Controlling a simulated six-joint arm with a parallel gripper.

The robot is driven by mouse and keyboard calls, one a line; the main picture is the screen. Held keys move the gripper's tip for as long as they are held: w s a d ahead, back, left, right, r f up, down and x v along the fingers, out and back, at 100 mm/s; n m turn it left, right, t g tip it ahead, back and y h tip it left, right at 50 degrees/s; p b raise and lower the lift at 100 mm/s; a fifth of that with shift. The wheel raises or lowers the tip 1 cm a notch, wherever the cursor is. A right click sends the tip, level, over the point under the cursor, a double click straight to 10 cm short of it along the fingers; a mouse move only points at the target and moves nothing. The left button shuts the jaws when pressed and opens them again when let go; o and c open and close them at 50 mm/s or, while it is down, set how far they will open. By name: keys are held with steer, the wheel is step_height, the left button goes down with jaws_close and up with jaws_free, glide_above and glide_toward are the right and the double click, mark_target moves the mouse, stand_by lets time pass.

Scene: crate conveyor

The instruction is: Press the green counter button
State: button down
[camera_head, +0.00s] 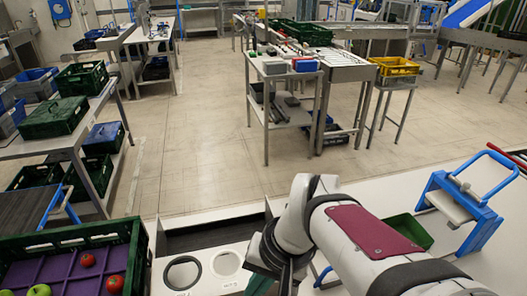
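I cannot pick out the green counter button for certain. A small green patch (259,285) shows at the bottom edge beside my arm, partly covered by it; I cannot tell what it is. The white panel (207,284) left of my arm carries a black ring (182,272) and a pale ring (227,263) with small, unreadable labels below them. My arm reaches in from the lower right, and the dark end of my gripper (277,258) points down just right of the pale ring. Its fingertips are not clear, so open or shut cannot be told.
A green crate (137,256) with red and green apples on a purple liner stands at the lower left. A blue-framed stand (478,208) is at the right. A green bin (411,230) sits behind my arm. Worktables stand beyond, across open floor (207,150).

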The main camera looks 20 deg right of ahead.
steer(key=w+d+f+m+t, duration=0.15)
steer(key=w+d, duration=0.35)
steer(key=w, duration=0.7)
steer(key=w+d+n+t, duration=0.1)
steer(key=w+d+t, duration=0.3)
steer(key=w, duration=0.7)
steer(key=w+d+f+m+t+h, duration=0.1)
steer(key=w+d+f, duration=0.3)
steer(key=d, duration=0.4)
steer(key=w+d+f+m+t+h, duration=0.1)
steer(key=w+d+f, duration=0.3)
steer(key=w+d, duration=0.3)
steer(key=shift+d+f, duration=0.15)
steer(key=shift+d, duration=1.05)
steer(key=shift+f, duration=4.4)
steer(key=shift+f, duration=0.1)
steer(key=shift+f, duration=0.3)
